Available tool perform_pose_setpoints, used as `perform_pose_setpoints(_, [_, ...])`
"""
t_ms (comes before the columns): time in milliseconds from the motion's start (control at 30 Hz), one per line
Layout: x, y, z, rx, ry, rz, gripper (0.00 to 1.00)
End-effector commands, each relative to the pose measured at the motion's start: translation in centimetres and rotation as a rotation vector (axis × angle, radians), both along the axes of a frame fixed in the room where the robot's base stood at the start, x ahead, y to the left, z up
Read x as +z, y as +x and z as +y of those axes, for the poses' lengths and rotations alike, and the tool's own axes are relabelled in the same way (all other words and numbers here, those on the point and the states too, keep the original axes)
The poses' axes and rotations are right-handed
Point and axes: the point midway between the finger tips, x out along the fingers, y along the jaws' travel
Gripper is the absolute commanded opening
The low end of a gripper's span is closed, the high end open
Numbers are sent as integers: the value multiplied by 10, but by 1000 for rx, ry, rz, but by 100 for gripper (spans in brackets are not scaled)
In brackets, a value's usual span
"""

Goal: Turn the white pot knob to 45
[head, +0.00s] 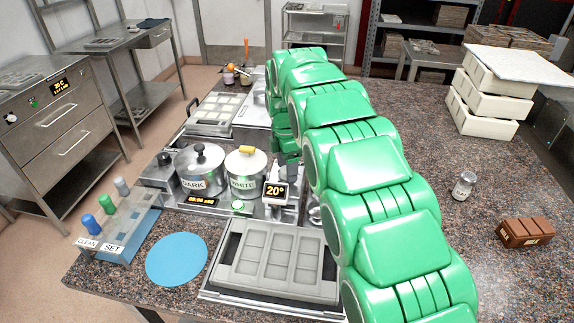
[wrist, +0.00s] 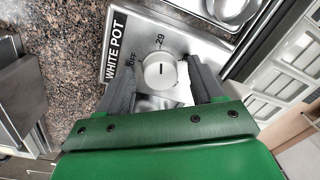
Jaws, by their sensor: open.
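The panel's printed marks include "OFF" and "29". My gripper (wrist: 165,64) is open in the wrist view, with one dark finger on each side of the knob; gaps show between fingers and knob. In the head view the white pot (head: 243,187) is lidded and labelled "WHITE".
The dark pot (head: 200,181) stands left of the white pot. A mould (head: 238,272) lies in front, beside a blue disc (head: 176,259). A rack of coloured-handled tools (head: 113,224) is at left. A jar (head: 463,186) and brown block (head: 525,232) are at right, with free counter around them.

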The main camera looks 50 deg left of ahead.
Motion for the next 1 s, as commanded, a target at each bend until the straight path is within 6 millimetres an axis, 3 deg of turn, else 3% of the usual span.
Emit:
perform_pose_setpoints(200, [0,0,0,0,1,0,67])
perform_pose_setpoints(567, [0,0,0,0,2,0,12])
perform_pose_setpoints(1000, [0,1,0,-100,1,-3,11])
